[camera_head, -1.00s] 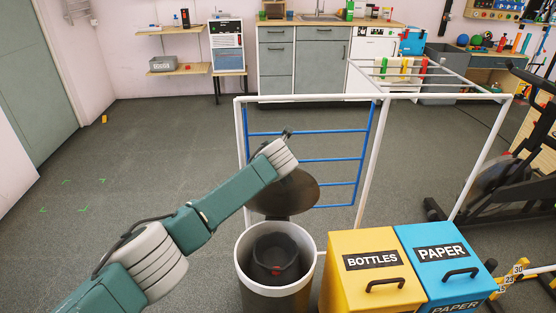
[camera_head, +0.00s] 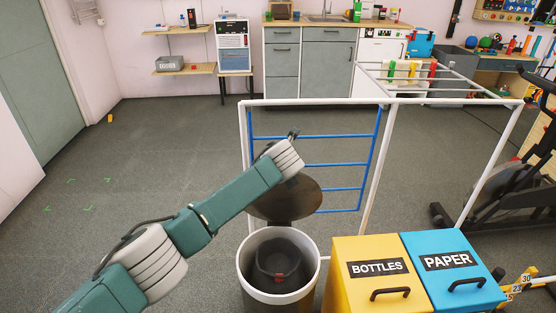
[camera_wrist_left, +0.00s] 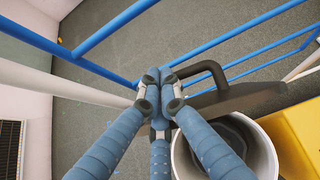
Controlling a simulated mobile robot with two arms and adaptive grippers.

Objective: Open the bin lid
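The white round bin (camera_head: 245,275) stands at the bottom centre of the head view, with a dark inner bucket (camera_head: 279,262) showing inside. Its dark round lid (camera_head: 284,202) is raised and tilted back behind the opening. In the left wrist view the lid (camera_wrist_left: 240,98) has a black curved handle (camera_wrist_left: 208,68) beside my fingertips. My left gripper (camera_wrist_left: 160,84) has its fingers drawn together where the end of the handle disappears, so it looks shut on it. In the head view the gripper is mostly hidden behind the wrist. The bin (camera_wrist_left: 262,150) is below right in the wrist view.
A yellow BOTTLES bin (camera_head: 350,290) and a blue PAPER bin (camera_head: 440,245) stand right of the white bin. A white frame (camera_head: 440,101) with blue bars (camera_head: 330,165) stands close behind the lid. An exercise machine (camera_head: 515,180) is at the right. The floor at left is clear.

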